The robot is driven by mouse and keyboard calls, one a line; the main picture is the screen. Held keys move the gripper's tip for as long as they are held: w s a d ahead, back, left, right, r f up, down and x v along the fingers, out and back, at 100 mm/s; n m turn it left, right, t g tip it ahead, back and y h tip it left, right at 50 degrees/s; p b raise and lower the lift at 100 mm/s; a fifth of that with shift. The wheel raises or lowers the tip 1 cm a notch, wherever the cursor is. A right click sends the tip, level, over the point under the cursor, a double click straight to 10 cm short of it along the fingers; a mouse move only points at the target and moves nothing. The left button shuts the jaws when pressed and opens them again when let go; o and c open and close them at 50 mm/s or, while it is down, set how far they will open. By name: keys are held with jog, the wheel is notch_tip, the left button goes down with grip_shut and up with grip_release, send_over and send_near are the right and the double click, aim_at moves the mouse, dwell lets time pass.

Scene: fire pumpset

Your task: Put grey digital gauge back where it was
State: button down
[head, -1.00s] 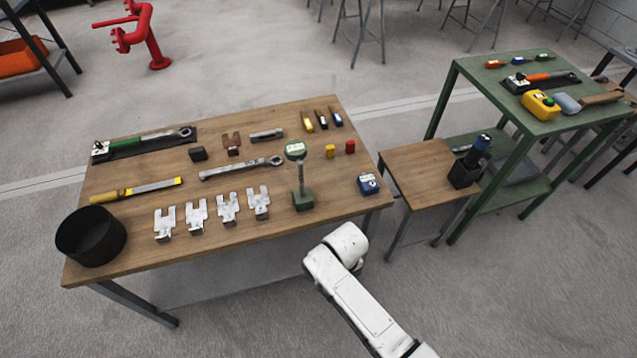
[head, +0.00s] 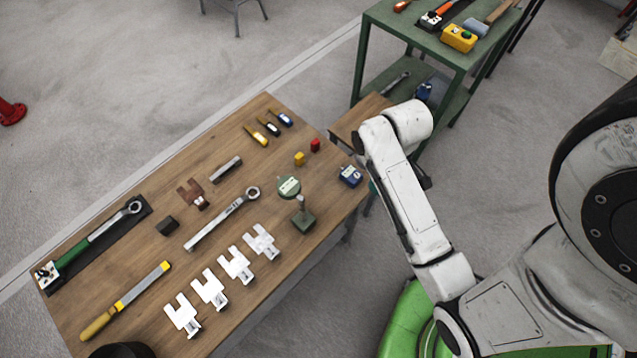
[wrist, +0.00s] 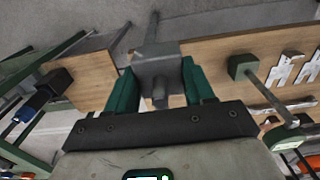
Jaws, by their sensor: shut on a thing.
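In the wrist view my gripper (wrist: 160,80) has its two green fingers closed on a grey block-shaped thing with a thin stem (wrist: 157,67), which looks like the grey digital gauge.
The small wooden table (wrist: 85,85) carries a black holder (wrist: 52,84). A green trolley (head: 455,55) stands behind it.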

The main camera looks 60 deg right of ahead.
jog(key=w+a+f, duration=0.1)
jog(key=w+f, duration=0.2)
jog(key=w, duration=0.1)
jog(key=w+a+f, duration=0.2)
jog(key=w+f, duration=0.1)
jog(key=w, duration=0.1)
jog(key=w+a+f, duration=0.1)
jog(key=w+f, duration=0.2)
jog(key=w, duration=0.1)
jog(key=shift+a+p, duration=0.15)
jog(key=shift+p, duration=0.15)
jog(key=shift+w+f, duration=0.15)
jog(key=shift+f, duration=1.6)
jog(key=shift+f, duration=0.1)
jog(key=shift+c, duration=2.1)
grip_release()
